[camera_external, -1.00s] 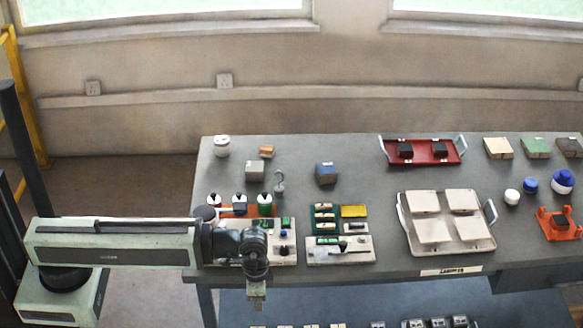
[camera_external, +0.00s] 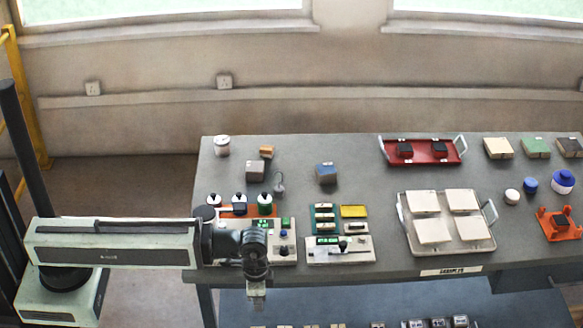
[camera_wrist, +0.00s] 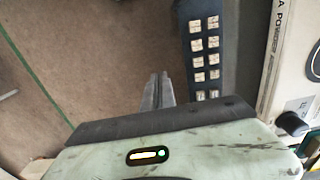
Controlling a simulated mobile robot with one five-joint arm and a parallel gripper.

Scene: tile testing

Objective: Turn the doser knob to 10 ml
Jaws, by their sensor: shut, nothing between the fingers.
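My gripper (camera_external: 257,298) hangs pointing down in front of the table's front edge, with its fingers together and empty. In the wrist view its fingers (camera_wrist: 158,90) are closed, apart from any knob. A pale control unit (camera_external: 284,256) stands on the table just behind my wrist, with green displays and a blue knob (camera_external: 283,233); my arm hides part of it. A second pale unit (camera_external: 358,256) to its right has a green display and a dark knob (camera_external: 343,244). In the wrist view a black knob (camera_wrist: 292,123) sits on a pale panel (camera_wrist: 283,70) at the right. I cannot read which knob is the doser's.
Bottles with dark caps (camera_external: 264,204) stand behind the left unit. A pale tray (camera_external: 404,219) with square tiles lies to the right, and a red tray (camera_external: 421,160) behind it. A dark strip with pale squares (camera_wrist: 201,72) shows below. Floor is open at the left.

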